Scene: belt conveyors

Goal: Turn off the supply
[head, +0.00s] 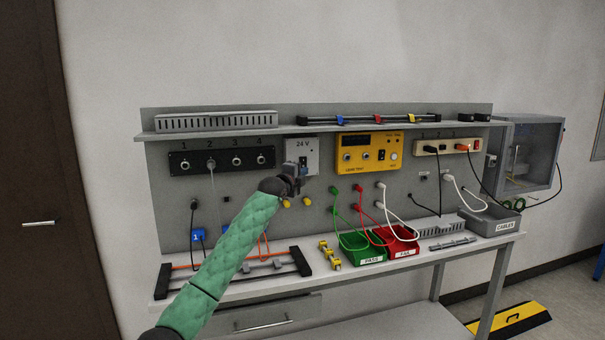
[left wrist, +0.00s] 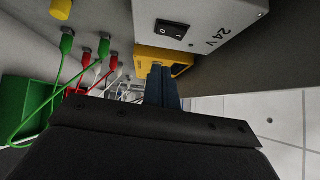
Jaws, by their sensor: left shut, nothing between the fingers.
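The supply looks to be the grey box marked 24 V (head: 300,147), mounted on the back panel. In the left wrist view the box (left wrist: 213,40) shows upside down, with a black rocker switch (left wrist: 172,29) on its face. I cannot tell which way the switch is set. My left gripper (head: 302,168) is in front of the lower part of the box and hides some of it. Its blue fingers (left wrist: 162,88) are shut with nothing between them. In the left wrist view they appear apart from the switch. My right gripper is not in view.
A yellow device (head: 368,152) hangs right of the supply, and a black numbered socket strip (head: 222,161) hangs left. Green and red bins (head: 362,247) with hanging leads stand on the bench. A shelf (head: 220,131) runs above.

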